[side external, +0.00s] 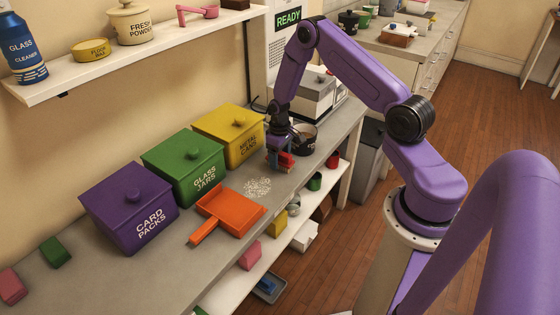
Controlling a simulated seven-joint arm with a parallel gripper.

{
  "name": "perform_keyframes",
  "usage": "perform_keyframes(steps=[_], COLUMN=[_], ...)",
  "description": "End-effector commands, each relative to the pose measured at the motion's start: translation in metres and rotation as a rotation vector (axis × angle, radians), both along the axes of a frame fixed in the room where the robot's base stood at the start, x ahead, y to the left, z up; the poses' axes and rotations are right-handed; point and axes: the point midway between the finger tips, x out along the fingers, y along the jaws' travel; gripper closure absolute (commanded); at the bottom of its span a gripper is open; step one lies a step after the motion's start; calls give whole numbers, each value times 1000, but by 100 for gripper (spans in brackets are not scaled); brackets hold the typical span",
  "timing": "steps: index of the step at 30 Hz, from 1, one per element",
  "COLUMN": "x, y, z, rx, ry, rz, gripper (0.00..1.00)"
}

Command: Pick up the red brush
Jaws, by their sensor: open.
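A small red object, which looks like the red brush (287,160), stands on the grey counter at the front of the bins. My gripper (279,163) points down right at it and is open. The fingers overlap the brush in this view, so I cannot tell whether they touch it or how much of it lies between them. Much of the brush is hidden by the gripper.
An orange dustpan (229,213) and scattered white powder (257,187) lie left of my gripper. Purple (127,205), green (184,165) and yellow (229,134) lidded bins stand behind. A dark pot (306,140) is close on the right. A lower shelf (243,286) holds several small items.

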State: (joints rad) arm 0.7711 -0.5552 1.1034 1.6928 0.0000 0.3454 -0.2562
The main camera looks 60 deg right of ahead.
Motion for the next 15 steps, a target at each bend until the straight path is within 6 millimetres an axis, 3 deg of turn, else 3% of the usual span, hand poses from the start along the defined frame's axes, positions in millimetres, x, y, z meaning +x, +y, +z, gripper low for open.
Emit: perform_keyframes(steps=[9,11,15], x=[0,0,0], y=[0,0,0], z=[-5,-5,-5], rx=[0,0,0], ry=[-1,0,0], rz=[-1,-1,-1], gripper=[26,42,87])
